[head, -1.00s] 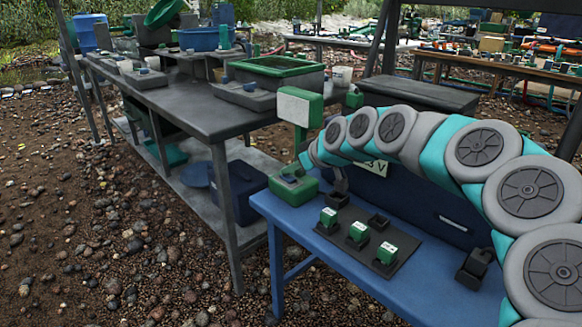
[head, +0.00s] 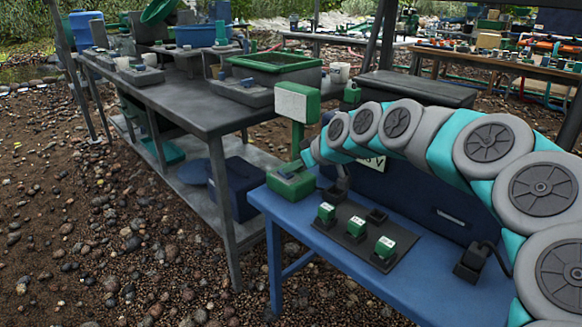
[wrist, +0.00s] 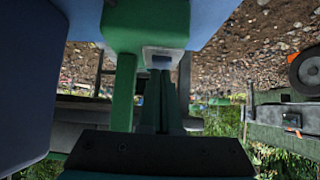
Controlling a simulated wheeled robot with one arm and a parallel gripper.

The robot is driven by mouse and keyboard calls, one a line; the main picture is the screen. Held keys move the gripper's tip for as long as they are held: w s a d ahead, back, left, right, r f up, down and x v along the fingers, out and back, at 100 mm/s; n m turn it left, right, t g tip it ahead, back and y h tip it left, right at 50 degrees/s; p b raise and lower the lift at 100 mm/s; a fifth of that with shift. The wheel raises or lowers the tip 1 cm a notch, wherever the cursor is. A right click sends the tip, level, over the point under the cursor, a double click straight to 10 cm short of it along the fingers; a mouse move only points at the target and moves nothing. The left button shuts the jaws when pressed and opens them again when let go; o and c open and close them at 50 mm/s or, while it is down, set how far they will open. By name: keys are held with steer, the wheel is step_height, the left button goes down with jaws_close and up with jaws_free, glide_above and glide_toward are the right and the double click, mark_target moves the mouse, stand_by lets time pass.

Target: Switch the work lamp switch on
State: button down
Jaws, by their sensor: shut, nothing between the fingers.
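The work lamp stands at the far left corner of the blue bench. It has a green base box (head: 291,187), a green post and a pale panel in a green frame (head: 297,103). In the wrist view the scene is upside down; the green base (wrist: 148,22) is at the top, with the post (wrist: 123,95) beside my fingers. A pale plate with a small dark switch (wrist: 161,59) is on the base. My gripper (wrist: 161,76) is shut and empty, its tips close to the switch; I cannot tell whether they touch. In the head view the fingers are not clear.
The blue bench (head: 410,262) also bears a dark mat with several small green-and-white blocks (head: 356,229) and a dark blue case (head: 430,195). A long grey table (head: 190,105) with tubs stands behind. Pebbly ground (head: 120,250) is open at left.

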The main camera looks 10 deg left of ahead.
steer(key=shift+s+d+f, duration=0.1)
steer(key=shift+s+f, duration=0.1)
steer(key=shift+f, duration=0.1)
steer(key=v, duration=0.8)
steer(key=shift+w+r, duration=0.15)
